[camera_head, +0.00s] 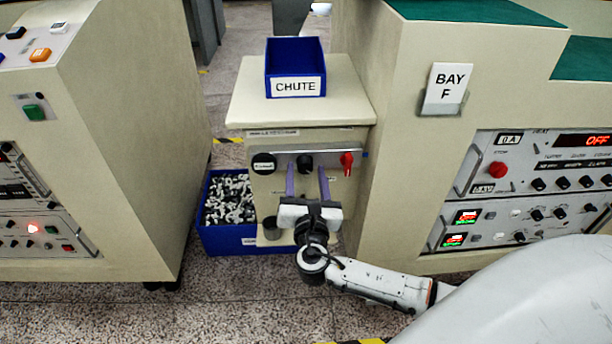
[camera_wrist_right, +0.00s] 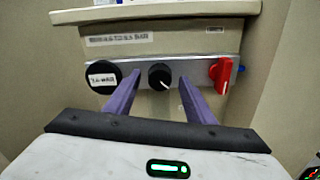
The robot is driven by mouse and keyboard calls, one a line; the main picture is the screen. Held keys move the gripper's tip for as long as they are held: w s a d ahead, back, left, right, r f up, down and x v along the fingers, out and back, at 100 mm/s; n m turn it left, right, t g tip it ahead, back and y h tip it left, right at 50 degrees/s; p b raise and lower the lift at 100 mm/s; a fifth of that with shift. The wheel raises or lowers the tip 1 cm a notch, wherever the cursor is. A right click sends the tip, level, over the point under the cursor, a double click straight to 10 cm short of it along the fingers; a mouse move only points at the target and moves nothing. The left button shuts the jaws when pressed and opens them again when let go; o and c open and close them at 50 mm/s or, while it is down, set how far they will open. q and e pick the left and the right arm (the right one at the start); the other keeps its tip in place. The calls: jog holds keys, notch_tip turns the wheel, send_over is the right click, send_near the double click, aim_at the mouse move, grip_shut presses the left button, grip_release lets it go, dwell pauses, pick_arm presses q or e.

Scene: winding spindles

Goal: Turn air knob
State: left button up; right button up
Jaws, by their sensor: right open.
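A black knob (camera_head: 305,163) with a white pointer line sits in the middle of the metal panel strip on the small cabinet. It also shows in the right wrist view (camera_wrist_right: 159,76). A red knob (camera_head: 347,162) is to its right, and a round black part with a white label (camera_head: 263,163) is to its left. Which one is the air knob cannot be read. My right gripper (camera_head: 306,170) is open, its purple fingers pointing at the panel with the middle knob between them in the picture. Contact cannot be told. My left gripper is not in view.
A blue CHUTE bin (camera_head: 295,55) sits on top of the cabinet (camera_head: 245,105). A blue crate of metal parts (camera_head: 207,235) stands on the floor to its left. Large beige consoles flank the cabinet on the left (camera_head: 130,130) and right (camera_head: 400,160), close to my right arm.

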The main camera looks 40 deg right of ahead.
jog(key=c, duration=1.1)
jog(key=shift+o, duration=0.2)
jog(key=shift+m, duration=0.3)
